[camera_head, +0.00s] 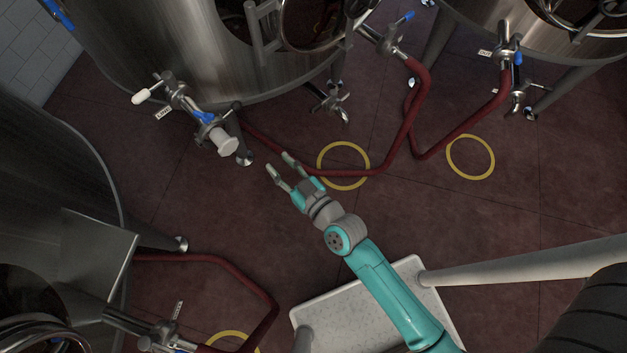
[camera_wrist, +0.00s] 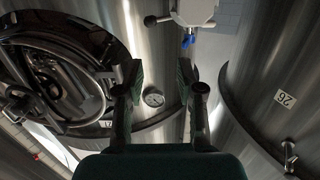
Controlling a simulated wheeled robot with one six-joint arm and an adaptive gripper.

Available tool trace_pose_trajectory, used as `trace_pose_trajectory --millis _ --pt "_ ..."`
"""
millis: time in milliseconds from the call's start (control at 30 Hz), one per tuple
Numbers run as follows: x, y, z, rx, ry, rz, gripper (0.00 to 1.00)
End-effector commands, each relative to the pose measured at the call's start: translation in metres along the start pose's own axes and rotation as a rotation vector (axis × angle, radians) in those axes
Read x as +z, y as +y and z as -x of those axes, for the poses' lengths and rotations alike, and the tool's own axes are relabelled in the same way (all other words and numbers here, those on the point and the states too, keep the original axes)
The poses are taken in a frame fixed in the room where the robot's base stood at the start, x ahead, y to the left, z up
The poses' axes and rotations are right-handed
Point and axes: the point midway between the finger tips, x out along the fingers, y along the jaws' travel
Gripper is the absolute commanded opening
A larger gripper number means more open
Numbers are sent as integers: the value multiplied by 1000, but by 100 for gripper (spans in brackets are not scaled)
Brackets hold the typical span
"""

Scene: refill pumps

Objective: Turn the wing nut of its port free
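My gripper (camera_head: 279,162) is open in the head view, with nothing between its fingers. It is held over the floor, to the lower right of a tank port (camera_head: 205,117) with blue parts and a white cylindrical end (camera_head: 225,143), and apart from it. A second, bare metal fitting (camera_head: 331,102) with small projecting arms sits low on the same tank, above and right of my gripper. I cannot tell for sure which part is the wing nut. In the wrist view, my open fingers (camera_wrist: 160,76) frame the steel tank and a round dial gauge (camera_wrist: 153,97) farther off.
The large tank (camera_head: 180,50) fills the upper left. Red hoses (camera_head: 413,105) run from its valve across the floor. Another tank (camera_head: 50,180) stands at left, with a hose (camera_head: 235,280) near its foot. Open floor (camera_head: 210,210) lies left of my gripper.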

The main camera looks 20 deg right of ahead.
Motion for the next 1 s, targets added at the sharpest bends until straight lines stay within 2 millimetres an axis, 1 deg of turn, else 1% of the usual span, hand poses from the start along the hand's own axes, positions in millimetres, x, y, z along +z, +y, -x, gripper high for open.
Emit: trace_pose_trajectory --millis 33,300,500,700,1000 --pt "4 3 9 10 -8 -1 38" --pt "12 15 52 59 -33 -6 38" --pt "14 21 76 87 -45 -10 38" --pt "15 23 87 99 -52 -11 38" --pt "15 23 88 100 -51 -11 38"
